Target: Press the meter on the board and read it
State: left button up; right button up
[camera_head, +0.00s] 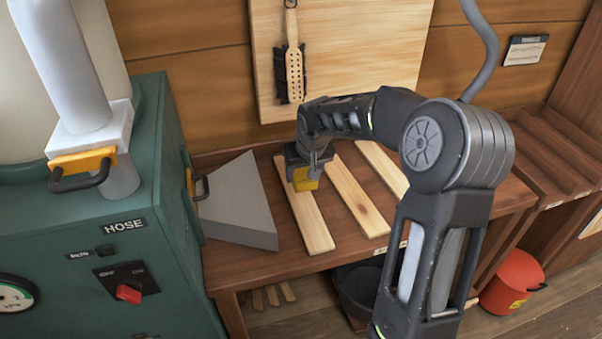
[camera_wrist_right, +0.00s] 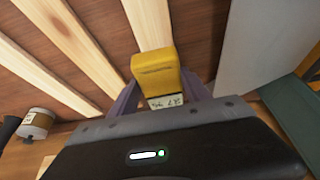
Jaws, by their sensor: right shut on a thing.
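A yellow meter (camera_head: 306,184) is in my right gripper (camera_head: 304,172). In the right wrist view the yellow meter (camera_wrist_right: 158,74) sits between the two fingers, with a small pale display (camera_wrist_right: 166,101) showing dark characters too small to read surely. The meter is over the leftmost of three pale boards (camera_head: 313,228) on the workbench; in the wrist view its far end overlaps that board (camera_wrist_right: 150,24). I cannot tell whether it touches the wood. My left gripper is not in view.
A grey wedge-shaped block (camera_head: 238,205) stands left of the boards. A green cabinet (camera_head: 170,240) marked HOSE is at the left. A brush (camera_head: 293,72) hangs on the wall panel. A red bucket (camera_head: 512,282) is on the floor at right.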

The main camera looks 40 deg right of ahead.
aim_at(302, 199)
jog(key=shift+a, duration=0.1)
jog(key=shift+f+b, duration=1.75)
jog(key=shift+f, duration=1.35)
jog(key=shift+f+b, duration=0.4)
jog(key=shift+s+f, duration=0.2)
jog(key=shift+f, duration=0.1)
dwell(0.9)
jog(key=shift+w+r+p, duration=0.2)
jog(key=shift+r+p, duration=2)
jog(key=shift+r, duration=2.05)
